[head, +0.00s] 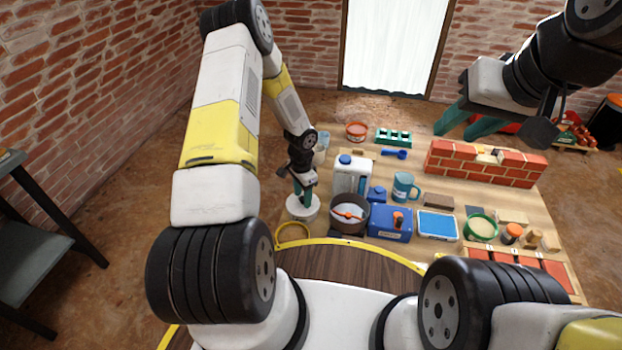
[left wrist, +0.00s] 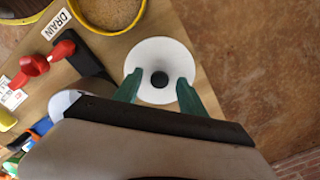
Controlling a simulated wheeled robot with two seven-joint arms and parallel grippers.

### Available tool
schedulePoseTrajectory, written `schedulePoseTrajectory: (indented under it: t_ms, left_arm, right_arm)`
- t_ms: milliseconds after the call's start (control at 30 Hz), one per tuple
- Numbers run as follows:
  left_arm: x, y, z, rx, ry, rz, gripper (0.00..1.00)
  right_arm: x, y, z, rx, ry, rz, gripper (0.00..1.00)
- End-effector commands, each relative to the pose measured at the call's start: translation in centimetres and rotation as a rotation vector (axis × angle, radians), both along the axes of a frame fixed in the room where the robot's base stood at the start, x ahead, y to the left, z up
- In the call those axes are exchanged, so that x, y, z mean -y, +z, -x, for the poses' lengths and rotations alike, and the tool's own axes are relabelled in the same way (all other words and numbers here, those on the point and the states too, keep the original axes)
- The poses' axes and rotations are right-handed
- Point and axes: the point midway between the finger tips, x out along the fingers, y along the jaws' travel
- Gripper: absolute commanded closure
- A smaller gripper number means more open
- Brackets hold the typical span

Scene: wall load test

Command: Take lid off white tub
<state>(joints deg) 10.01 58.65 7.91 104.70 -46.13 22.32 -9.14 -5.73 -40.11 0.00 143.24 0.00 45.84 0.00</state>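A round white lid with a dark knob (left wrist: 160,78) shows in the left wrist view; its white tub (head: 301,208) stands at the table's left edge in the head view. The lid hides the inside of the tub. My left gripper (head: 303,194) points down over it. In the left wrist view my left gripper (left wrist: 159,80) is open, its green fingers on either side of the knob with gaps between. I cannot tell how far the fingertips are above the lid. My right gripper (head: 467,122) is open and empty, raised above the brick wall.
A yellow ring-shaped container (head: 291,233) is in front. A small brick wall (head: 486,165) stands at the right. Bare floor lies left of the table.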

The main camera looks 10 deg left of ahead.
Motion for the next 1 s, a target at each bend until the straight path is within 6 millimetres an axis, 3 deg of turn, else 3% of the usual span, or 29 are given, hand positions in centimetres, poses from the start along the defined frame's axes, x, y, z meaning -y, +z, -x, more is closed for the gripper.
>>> schedulePoseTrajectory:
  t_ms: [33,233,267,667,967,1000]
  left_arm:
    - [0.0,0.0,0.0,0.000,0.000,0.000,0.59]
    - [0.0,0.0,0.0,0.000,0.000,0.000,0.99]
    - [0.0,0.0,0.0,0.000,0.000,0.000,1.00]
    - [0.0,0.4,0.0,0.001,0.000,0.001,1.00]
    - [0.0,3.7,-0.1,0.003,0.000,0.000,1.00]
    - [0.4,3.8,0.6,-0.001,-0.005,0.000,1.00]
  right_arm:
    - [0.0,0.0,0.0,0.000,0.000,0.000,0.64]
    - [0.0,0.0,0.0,0.000,0.000,0.000,0.64]
    - [0.0,0.0,0.0,0.000,0.000,0.000,0.64]
    - [0.0,0.0,0.0,0.000,0.000,0.000,0.64]
    - [0.0,0.0,0.0,0.000,0.000,0.000,0.64]
    - [0.0,0.0,0.0,0.000,0.000,0.000,0.64]
